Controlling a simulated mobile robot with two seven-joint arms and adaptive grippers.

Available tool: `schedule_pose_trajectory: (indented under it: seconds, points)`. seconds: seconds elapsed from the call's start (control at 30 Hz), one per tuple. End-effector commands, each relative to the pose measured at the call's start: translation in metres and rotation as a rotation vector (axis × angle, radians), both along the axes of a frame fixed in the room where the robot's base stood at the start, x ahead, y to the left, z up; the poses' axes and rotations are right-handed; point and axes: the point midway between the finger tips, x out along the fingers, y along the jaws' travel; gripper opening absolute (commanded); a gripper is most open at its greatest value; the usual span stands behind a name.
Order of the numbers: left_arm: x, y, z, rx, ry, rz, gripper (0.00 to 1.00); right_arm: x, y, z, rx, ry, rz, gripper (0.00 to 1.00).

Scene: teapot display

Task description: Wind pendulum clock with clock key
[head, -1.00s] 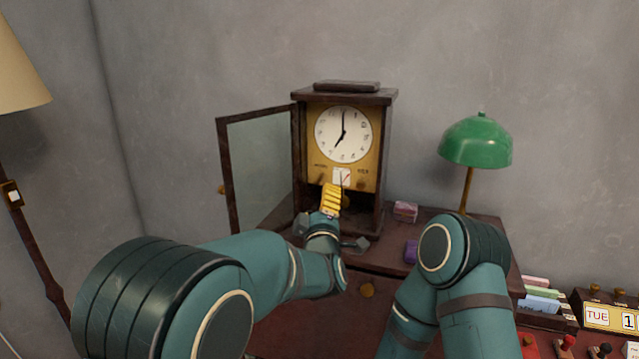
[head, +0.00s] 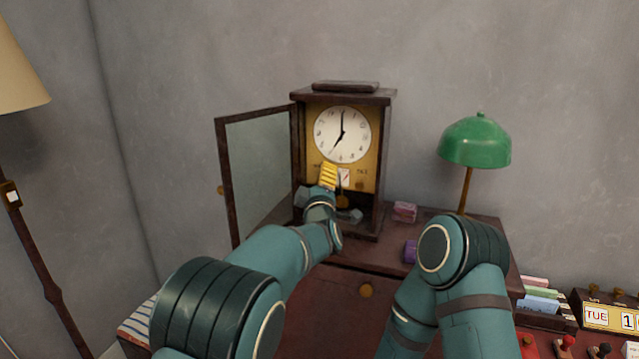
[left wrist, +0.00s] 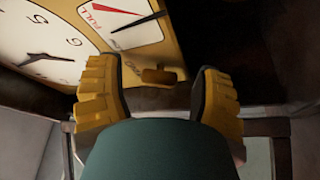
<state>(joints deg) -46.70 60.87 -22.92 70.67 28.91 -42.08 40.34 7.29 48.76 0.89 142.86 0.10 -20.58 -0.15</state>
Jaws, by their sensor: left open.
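The pendulum clock (head: 383,150) stands on the dresser, its glass door (head: 262,165) swung open to the left. Its white dial (head: 342,135) also fills the left of the left wrist view (left wrist: 35,45). My left gripper (head: 328,174) is at the clock's front, below the dial and left of the small gauge. In the left wrist view its yellow fingers (left wrist: 158,88) are apart. A small brown-gold tab (left wrist: 158,76) shows between them against the gold plate; I cannot tell whether it is the clock key. The gauge (left wrist: 115,15) has a red "FULL" mark. My right gripper is out of view.
A green lamp (head: 475,142), a pink box (head: 404,212) and a purple object (head: 410,251) are on the dresser, right of the clock. My right forearm covers part of its front. A floor lamp (head: 20,75) stands at far left.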

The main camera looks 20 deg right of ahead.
Motion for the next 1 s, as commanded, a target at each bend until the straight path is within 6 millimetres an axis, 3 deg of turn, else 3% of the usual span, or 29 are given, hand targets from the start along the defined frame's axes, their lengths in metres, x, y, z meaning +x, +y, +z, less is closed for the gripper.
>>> schedule_pose_trajectory:
  seconds: [0.07,0.23,0.27,0.83,0.87,0.9,0.93,1.0]
  points:
    - [-0.0001,0.0000,0.0000,0.000,0.000,0.000,0.61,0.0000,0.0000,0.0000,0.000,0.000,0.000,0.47]
    - [-0.0002,0.0000,0.0001,0.000,0.000,0.000,0.02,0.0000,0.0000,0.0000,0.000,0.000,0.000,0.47]
    - [-0.0002,0.0000,0.0001,0.000,0.000,0.000,0.00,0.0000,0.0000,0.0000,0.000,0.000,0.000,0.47]
    - [-0.0002,-0.0001,-0.0005,0.103,-0.070,0.000,0.00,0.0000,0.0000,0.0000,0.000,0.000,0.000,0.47]
    - [-0.0003,-0.0002,-0.0005,0.103,-0.070,0.000,0.47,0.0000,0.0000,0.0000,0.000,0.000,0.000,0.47]
    - [-0.0003,-0.0002,-0.0005,0.103,-0.070,0.000,0.61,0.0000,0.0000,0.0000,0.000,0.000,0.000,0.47]
    - [-0.0002,-0.0001,-0.0005,0.103,-0.070,0.000,0.67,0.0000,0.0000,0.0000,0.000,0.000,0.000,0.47]
    - [-0.0001,0.0002,-0.0008,0.103,-0.070,0.000,0.67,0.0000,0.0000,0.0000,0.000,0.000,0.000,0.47]
